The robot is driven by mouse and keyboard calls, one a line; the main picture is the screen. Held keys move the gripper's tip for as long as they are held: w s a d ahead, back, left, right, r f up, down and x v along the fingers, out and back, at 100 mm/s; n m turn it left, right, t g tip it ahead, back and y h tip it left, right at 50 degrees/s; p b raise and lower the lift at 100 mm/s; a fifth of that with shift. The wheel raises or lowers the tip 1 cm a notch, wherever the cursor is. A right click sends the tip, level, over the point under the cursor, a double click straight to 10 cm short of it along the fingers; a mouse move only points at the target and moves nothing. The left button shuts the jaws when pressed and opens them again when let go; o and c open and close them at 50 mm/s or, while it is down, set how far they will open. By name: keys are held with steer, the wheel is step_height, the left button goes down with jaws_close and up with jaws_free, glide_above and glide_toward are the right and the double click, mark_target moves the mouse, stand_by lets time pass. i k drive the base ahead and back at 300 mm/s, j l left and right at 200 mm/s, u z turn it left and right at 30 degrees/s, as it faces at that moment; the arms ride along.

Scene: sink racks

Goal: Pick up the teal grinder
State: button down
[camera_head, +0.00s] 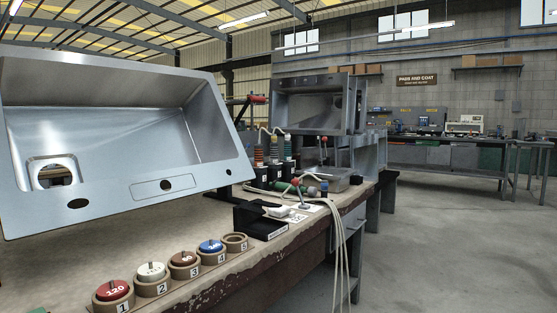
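A green-teal tool body (283,187), which looks like the teal grinder, lies among other tools on the bench, right of the big steel sink. It is small in the view, and its exact shape and what it rests on are hard to tell. Upright tools with coloured bodies stand just behind it; one of them (288,150) also looks partly teal. My gripper is not in view.
A tilted steel sink (120,130) fills the left. Numbered cups with coloured discs (152,275) line the bench's front edge (265,275). A black holder (260,221) sits behind them. Pale cables (341,235) hang over the edge. The floor (440,240) at right is clear.

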mark_target(288, 155)
steer(key=u, duration=0.5)
steer(key=i+l+u, duration=0.3)
steer(key=l, duration=0.15)
steer(key=l+u, duration=0.3)
steer(key=l, duration=0.2)
steer(key=i+l+u, duration=0.1)
steer(key=l+u, duration=0.2)
steer(key=l, duration=0.25)
